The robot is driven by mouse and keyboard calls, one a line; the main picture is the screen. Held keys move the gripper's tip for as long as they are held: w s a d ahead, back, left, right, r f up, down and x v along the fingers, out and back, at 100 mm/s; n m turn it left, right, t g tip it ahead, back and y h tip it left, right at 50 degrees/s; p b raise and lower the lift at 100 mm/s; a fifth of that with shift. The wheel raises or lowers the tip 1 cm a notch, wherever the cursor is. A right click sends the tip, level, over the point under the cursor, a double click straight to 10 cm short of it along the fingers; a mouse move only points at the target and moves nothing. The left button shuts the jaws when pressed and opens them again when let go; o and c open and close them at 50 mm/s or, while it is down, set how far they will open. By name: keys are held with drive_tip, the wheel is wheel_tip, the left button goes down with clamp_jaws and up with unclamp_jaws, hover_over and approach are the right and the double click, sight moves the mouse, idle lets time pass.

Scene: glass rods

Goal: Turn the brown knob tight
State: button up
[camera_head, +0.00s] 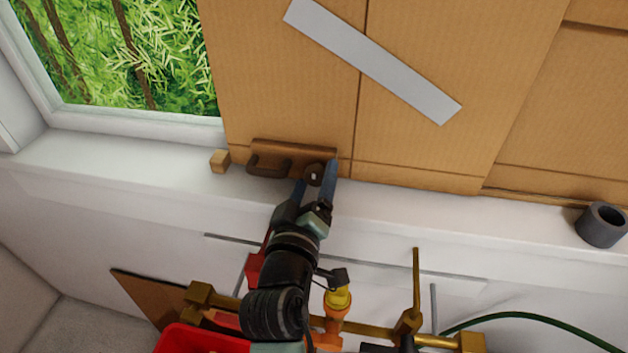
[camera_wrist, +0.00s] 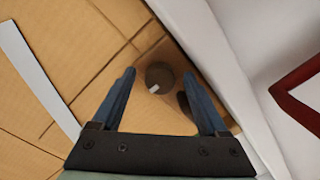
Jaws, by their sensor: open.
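The brown knob (camera_head: 314,172) is a dark round piece on a brown wooden bar (camera_head: 290,148) at the foot of the cardboard panel, just above the white sill. In the wrist view the knob (camera_wrist: 158,75) shows as a dark disc with a small pale mark on its lower edge. My gripper (camera_head: 316,178) is open, its blue fingers on either side of the knob in the head view. In the wrist view the gripper (camera_wrist: 158,73) has its fingertips left and right of the knob, with visible gaps. I cannot tell how deep the fingers reach along it.
A dark brown hook-like handle (camera_head: 268,165) sits on the bar just left of the knob. A small wooden block (camera_head: 220,161) and a grey cup (camera_head: 601,225) stand on the white sill (camera_head: 420,208). A pale strip (camera_head: 375,62) crosses the cardboard (camera_head: 290,90).

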drive_tip(key=b+v, duration=0.3)
drive_tip(key=v, duration=1)
drive_tip(key=w+d+r+m+t+y, duration=0.1)
drive_tip(key=w+r+m+t, duration=0.15)
drive_tip(key=r, duration=0.75)
drive_tip(key=w+r+m+t, duration=0.1)
drive_tip(key=r+m+t, duration=0.15)
drive_tip(key=r, duration=0.75)
drive_tip(key=s+r+t+y, duration=0.1)
drive_tip(key=s+r+t, duration=0.2)
drive_tip(key=r, duration=0.6)
drive_tip(key=s+d+r+m+t+y, duration=0.1)
drive_tip(key=s+r, duration=0.3)
drive_tip(key=r, duration=0.5)
drive_tip(key=shift+s+d+m+t, duration=0.2)
drive_tip(key=shift+m+t, duration=0.1)
drive_tip(key=shift+t, duration=0.6)
